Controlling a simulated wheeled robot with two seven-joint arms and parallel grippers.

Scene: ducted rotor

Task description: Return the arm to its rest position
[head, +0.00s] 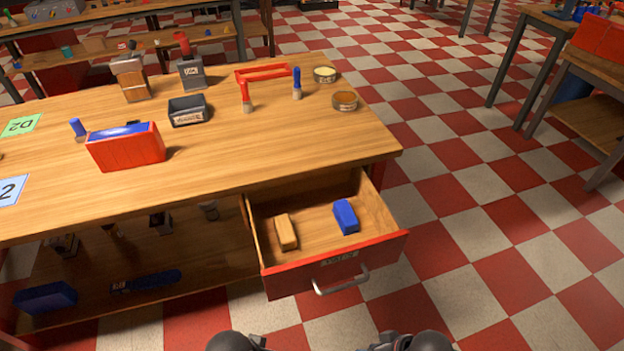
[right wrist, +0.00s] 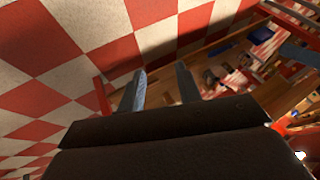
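My right gripper (right wrist: 160,78) shows in the right wrist view with its two grey fingers apart and nothing between them. Behind the fingers are the red and white floor and, to the right, a tilted view of wooden furniture with small objects. In the head view, dark rounded parts of my arms show at the bottom edge, in front of the open drawer (head: 325,262). No gripper fingers can be made out there, and my left gripper is not in view.
The drawer sticks out of the workbench (head: 240,170) and holds a tan block (head: 285,232) and a blue block (head: 346,217). A red box (head: 126,147), a dark bin (head: 188,111) and a red-handled brush (head: 246,96) stand on top. Open checkered floor (head: 480,240) lies right.

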